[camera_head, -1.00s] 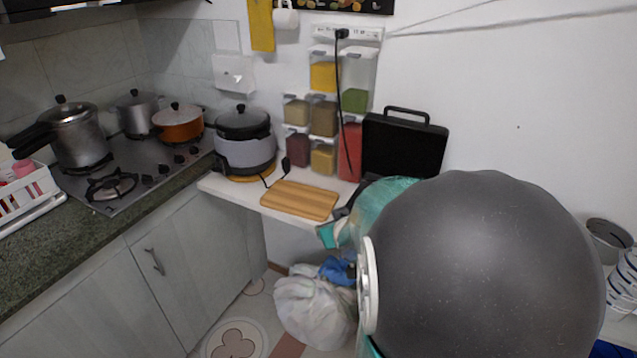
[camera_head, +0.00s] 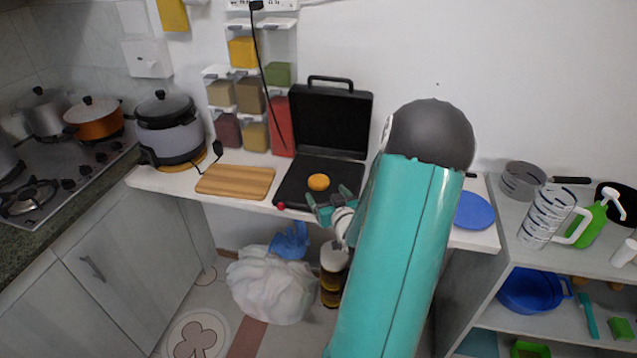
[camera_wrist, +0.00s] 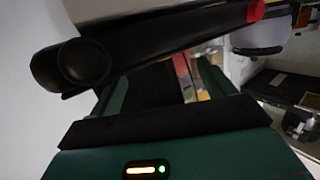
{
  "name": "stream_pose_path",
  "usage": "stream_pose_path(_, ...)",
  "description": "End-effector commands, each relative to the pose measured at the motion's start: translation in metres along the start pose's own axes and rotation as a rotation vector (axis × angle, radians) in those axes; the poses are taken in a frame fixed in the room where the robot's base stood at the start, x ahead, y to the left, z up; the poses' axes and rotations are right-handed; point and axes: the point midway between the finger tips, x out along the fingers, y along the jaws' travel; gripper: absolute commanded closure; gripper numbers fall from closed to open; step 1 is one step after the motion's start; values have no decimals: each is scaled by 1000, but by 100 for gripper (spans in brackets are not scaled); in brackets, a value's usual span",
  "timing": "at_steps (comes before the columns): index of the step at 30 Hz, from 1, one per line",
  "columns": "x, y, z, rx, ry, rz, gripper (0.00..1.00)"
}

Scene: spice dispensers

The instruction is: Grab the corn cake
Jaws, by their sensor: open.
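The corn cake (camera_head: 318,182) is a small round yellow-orange piece on the lower plate of the open black grill (camera_head: 345,172). My gripper (camera_head: 329,203) is open at the grill's front edge, just in front of and slightly right of the cake in the head view. No cake shows between the fingers. In the wrist view my gripper (camera_wrist: 165,82) has its two green fingers apart, with a dark panel beyond them. A black bar with a red tip (camera_wrist: 256,10) crosses close above the fingers. The cake is not visible in the wrist view.
The grill's lid (camera_head: 330,118) stands upright behind the cake. A wooden board (camera_head: 235,181) lies left of the grill and a rice cooker (camera_head: 167,130) stands farther left. Spice dispensers (camera_head: 250,95) hang on the wall. A blue plate (camera_head: 474,211) is right of my arm.

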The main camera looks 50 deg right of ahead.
Motion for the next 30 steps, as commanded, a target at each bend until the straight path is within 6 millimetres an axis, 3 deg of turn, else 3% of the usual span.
stream_pose_path(8, 26, 0, 0, 1, -1, 0, 18)
stream_pose_path(16, 65, 4, 0, 1, 0, 1, 18)
stream_pose_path(25, 72, 4, 0, 0, -1, 0, 18)
stream_pose_path(30, 71, 4, 0, 0, -1, 0, 50)
